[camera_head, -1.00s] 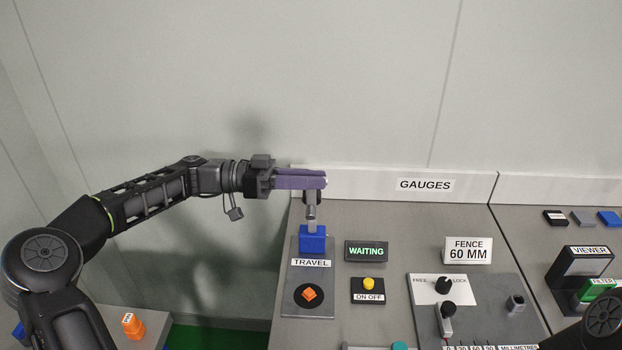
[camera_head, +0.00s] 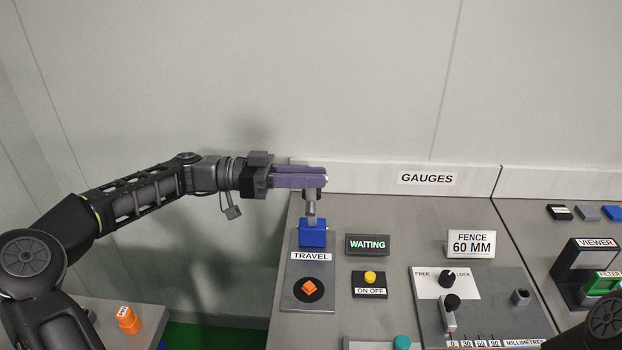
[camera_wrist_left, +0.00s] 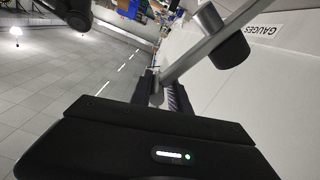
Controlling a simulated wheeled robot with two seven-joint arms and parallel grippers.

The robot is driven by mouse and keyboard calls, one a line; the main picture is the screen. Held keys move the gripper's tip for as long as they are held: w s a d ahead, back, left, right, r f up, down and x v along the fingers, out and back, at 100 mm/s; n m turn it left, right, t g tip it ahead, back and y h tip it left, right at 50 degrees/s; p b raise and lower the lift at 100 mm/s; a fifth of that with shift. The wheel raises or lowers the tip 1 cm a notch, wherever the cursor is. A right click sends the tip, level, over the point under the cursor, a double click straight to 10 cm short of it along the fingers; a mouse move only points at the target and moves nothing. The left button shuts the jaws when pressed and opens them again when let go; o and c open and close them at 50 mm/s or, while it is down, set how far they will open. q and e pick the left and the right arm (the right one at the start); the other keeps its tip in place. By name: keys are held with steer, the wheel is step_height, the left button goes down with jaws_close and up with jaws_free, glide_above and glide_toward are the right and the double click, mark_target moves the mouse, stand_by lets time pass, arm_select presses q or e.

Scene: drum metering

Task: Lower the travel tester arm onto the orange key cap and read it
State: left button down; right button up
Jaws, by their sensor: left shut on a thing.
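The travel tester has a blue block (camera_head: 312,234) at the back of a grey base plate (camera_head: 308,270) labelled TRAVEL. The orange key cap (camera_head: 309,287) sits on a black round spot at the front of this plate, with nothing over it. The tester arm (camera_head: 311,208) stands up from the blue block. My left gripper (camera_head: 314,182) is shut on the tester arm near its top; in the left wrist view the arm's grey bar (camera_wrist_left: 205,48) runs out from between the fingers. The display (camera_head: 367,244) reads WAITING. My right gripper does not show.
A yellow button (camera_head: 370,278) labelled ON OFF is right of the plate. Further right are a fence panel (camera_head: 432,290) with knobs, a FENCE 60 MM sign (camera_head: 471,244) and a viewer (camera_head: 590,265). An orange object (camera_head: 128,320) is at lower left.

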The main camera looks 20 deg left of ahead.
arm_select(q)
steer(key=s+d+f+m+b, duration=0.2)
steer(key=s+f+m+b, duration=0.4)
steer(key=s+f+b, duration=0.2)
steer(key=shift+s+d+b, duration=0.3)
steer(key=shift+s+b, duration=0.65)
steer(key=shift+b, duration=0.3)
steer(key=c, duration=1.4)
jaws_free()
steer(key=shift+v, duration=3.9)
